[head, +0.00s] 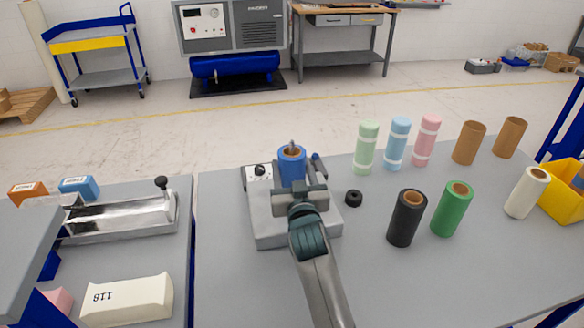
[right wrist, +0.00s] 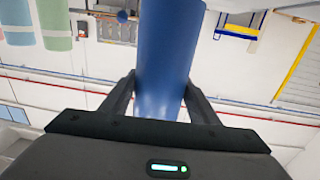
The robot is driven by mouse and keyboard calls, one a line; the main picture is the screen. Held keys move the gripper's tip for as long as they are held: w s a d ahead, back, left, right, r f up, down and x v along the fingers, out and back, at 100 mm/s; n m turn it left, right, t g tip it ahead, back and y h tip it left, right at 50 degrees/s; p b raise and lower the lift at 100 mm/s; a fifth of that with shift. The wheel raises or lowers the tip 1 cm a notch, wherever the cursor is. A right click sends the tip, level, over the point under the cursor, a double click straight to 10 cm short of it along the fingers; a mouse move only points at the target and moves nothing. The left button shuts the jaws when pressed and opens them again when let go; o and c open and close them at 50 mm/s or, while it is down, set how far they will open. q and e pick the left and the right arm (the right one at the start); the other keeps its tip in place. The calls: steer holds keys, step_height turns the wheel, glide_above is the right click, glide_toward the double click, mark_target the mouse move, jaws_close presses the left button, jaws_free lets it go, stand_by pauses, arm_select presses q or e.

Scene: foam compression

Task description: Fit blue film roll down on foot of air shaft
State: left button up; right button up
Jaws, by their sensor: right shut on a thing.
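The blue film roll (head: 292,168) stands upright over the grey machine base (head: 270,238) in the head view. The tip of the air shaft (head: 292,146) shows in the roll's top opening, so the roll is around the shaft. My right gripper (head: 298,188) is shut on the roll from the near side. In the right wrist view the blue roll (right wrist: 168,50) sits between the two fingers of my right gripper (right wrist: 160,92). The roll's lower end and the foot of the shaft are hidden behind my gripper. My left gripper is not in view.
Black (head: 406,222) and green (head: 451,212) rolls stand farther right, with several other rolls behind. A metal tray with a black knob (head: 125,218) and a white block (head: 127,300) are left. The table's front middle is clear.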

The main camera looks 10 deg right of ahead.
steer(key=shift+f+b, duration=0.35)
steer(key=shift+f, duration=0.3)
steer(key=o, duration=1.4)
steer(key=shift+o, duration=0.2)
steer(key=shift+f, duration=0.1)
steer(key=shift+s, duration=0.1)
